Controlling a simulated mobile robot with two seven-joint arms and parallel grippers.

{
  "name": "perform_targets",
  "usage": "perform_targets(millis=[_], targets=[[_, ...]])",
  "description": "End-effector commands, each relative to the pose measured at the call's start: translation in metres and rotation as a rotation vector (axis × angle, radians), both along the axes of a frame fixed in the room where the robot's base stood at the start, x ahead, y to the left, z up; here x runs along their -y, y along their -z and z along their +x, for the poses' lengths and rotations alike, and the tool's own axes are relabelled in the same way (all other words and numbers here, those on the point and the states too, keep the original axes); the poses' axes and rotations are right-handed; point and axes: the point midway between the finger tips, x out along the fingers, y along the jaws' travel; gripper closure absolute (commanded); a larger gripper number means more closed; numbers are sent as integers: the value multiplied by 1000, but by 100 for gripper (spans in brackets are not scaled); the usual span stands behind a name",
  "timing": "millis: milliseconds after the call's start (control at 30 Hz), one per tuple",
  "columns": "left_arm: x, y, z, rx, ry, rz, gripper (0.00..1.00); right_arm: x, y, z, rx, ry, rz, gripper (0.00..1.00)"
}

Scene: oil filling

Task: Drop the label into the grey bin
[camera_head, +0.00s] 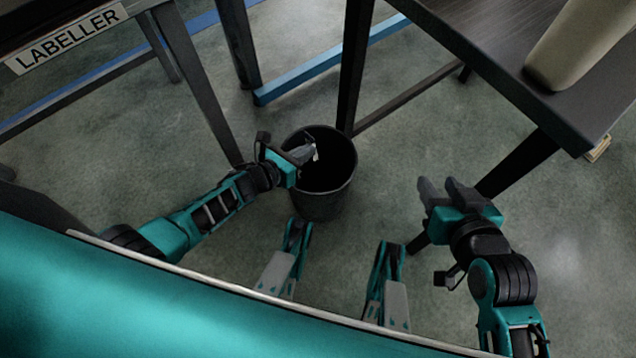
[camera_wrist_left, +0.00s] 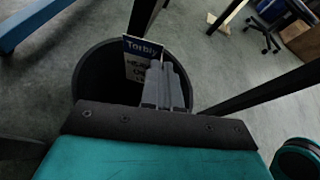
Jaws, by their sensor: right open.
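The grey bin (camera_head: 322,203) stands on the floor near the middle of the head view, and its dark opening faces up. My left gripper (camera_head: 308,153) reaches over the left part of the opening. In the left wrist view, the left gripper (camera_wrist_left: 165,82) has its fingers together on the label (camera_wrist_left: 142,58), a blue and white tag reading "Torbly". The label is above the bin's opening (camera_wrist_left: 90,62) and also shows as a small pale patch in the head view (camera_head: 316,155). My right gripper (camera_head: 447,190) is open and empty, right of the bin.
A dark table (camera_head: 480,55) with a beige object (camera_head: 575,50) on it is at upper right. Its leg (camera_head: 353,70) stands just behind the bin. A table with a "LABELLER" sign (camera_head: 66,40) is at upper left. Floor around the bin is mostly clear.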

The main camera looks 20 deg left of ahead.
Motion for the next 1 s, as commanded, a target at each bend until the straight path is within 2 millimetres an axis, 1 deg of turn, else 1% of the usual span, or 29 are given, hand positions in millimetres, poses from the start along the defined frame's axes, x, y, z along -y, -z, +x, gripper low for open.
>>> perform_targets(millis=[200,500,533,833,1000], targets=[[0,0,0,1,0,0,100,0,-3,3,10,1,-1,57],[0,0,0,0,0,0,71,2,-3,4,11,3,-4,57],[0,0,0,0,0,0,69,3,-3,4,11,3,-4,57],[-1,-1,0,0,0,0,69,3,-1,0,3,4,-6,57],[-7,-5,3,0,0,0,69,4,-3,1,4,5,-6,57]])
